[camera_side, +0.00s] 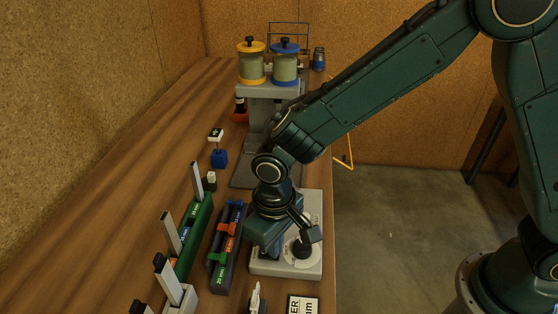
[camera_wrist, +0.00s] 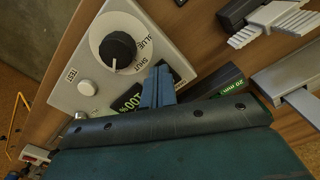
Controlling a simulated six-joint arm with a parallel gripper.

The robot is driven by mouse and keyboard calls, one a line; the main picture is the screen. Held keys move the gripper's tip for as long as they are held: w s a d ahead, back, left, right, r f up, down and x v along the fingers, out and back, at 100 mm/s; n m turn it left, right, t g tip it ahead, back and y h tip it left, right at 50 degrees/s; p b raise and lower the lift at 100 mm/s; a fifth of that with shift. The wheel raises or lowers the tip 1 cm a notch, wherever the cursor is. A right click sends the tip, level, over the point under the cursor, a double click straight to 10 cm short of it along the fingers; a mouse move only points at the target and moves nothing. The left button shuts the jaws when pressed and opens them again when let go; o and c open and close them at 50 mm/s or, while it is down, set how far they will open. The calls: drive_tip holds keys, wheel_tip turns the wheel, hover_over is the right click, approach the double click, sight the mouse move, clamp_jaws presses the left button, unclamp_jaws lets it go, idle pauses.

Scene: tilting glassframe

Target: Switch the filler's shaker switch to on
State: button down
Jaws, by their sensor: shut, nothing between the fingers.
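The filler (camera_side: 268,112) stands at the back of the bench, with a yellow-rimmed and a blue-rimmed canister on top. A pale control box (camera_side: 312,210) sits in front of it, with a black dial (camera_side: 303,247). In the wrist view the box (camera_wrist: 92,48) shows the dial (camera_wrist: 117,50) marked SHUT and BLUE, a round white TEST button (camera_wrist: 87,88) and a dark label or display (camera_wrist: 128,103). My gripper (camera_wrist: 158,80) is shut and empty, its blue fingers together over the box's edge beside a black part (camera_wrist: 180,70). I cannot tell whether that part is the shaker switch.
A dark rack (camera_side: 228,250) with coloured labelled parts stands left of the box. A green rack (camera_side: 197,232) stands farther left. A pale comb-like tool (camera_wrist: 275,22) lies near the box. The bench's right edge runs close by the box. The bench's left side is clear.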

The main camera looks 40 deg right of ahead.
drive_tip(key=shift+r, duration=3.45)
drive_tip(key=shift+r, duration=0.1)
